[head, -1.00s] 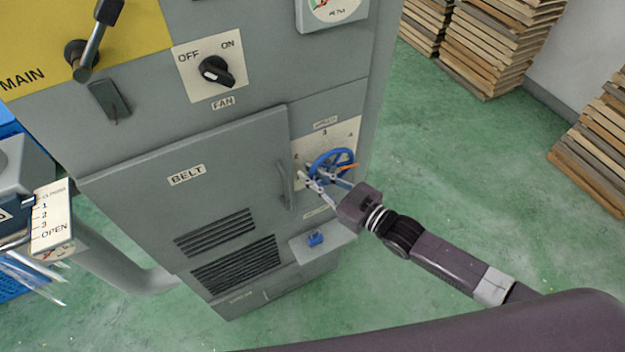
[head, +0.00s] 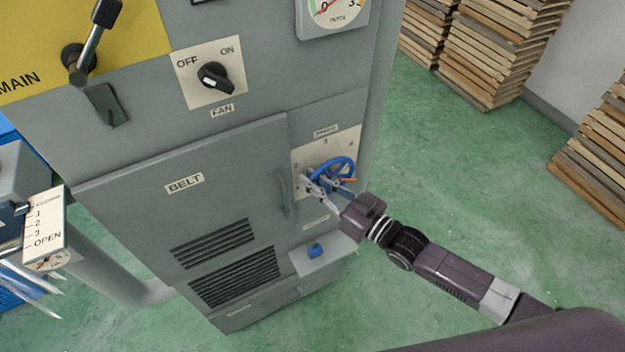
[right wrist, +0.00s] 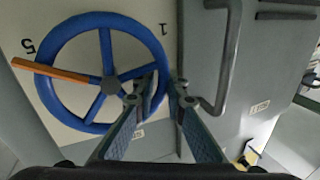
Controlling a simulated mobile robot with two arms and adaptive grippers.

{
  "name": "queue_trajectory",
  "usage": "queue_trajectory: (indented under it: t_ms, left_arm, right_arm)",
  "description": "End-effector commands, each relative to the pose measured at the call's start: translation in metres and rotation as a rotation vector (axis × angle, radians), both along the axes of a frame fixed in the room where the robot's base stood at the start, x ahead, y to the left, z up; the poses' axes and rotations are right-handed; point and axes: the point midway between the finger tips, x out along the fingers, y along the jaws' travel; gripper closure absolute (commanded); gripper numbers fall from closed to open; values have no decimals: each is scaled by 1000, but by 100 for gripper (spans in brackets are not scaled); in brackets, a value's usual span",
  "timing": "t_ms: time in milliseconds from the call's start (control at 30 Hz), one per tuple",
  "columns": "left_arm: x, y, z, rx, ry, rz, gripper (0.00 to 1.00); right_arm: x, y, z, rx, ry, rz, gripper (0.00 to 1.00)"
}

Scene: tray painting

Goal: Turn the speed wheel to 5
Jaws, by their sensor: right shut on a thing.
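The speed wheel (head: 345,162) is a blue spoked handwheel on a pale scale plate (head: 348,140), low on the right of the grey cabinet. It also shows in the right wrist view (right wrist: 82,23), upside down. Its orange pointer (right wrist: 45,70) lies close to the 5 (right wrist: 27,46) but a little off it, on the side away from the 1. My right gripper (head: 312,183) is shut on the wheel's rim at the left side. In the right wrist view its fingers (right wrist: 160,92) close around the rim at the right. My left gripper is out of view.
The belt door (head: 185,200) with its handle (head: 283,193) is left of the wheel. A small shelf with a blue knob (head: 316,250) is below. The fan switch (head: 214,77) is above.

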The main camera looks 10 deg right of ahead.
Motion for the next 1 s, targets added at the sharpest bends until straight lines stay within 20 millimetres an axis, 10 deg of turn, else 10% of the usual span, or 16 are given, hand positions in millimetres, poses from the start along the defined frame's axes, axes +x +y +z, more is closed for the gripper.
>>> queue_trajectory:
  t_ms: [467,1000]
  left_arm:
    - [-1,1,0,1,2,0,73]
    - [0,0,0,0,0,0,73]
  right_arm:
    - [-2,-4,2,1,-4,-1,81]
    - [-76,-66,1,1,-4,-1,81]
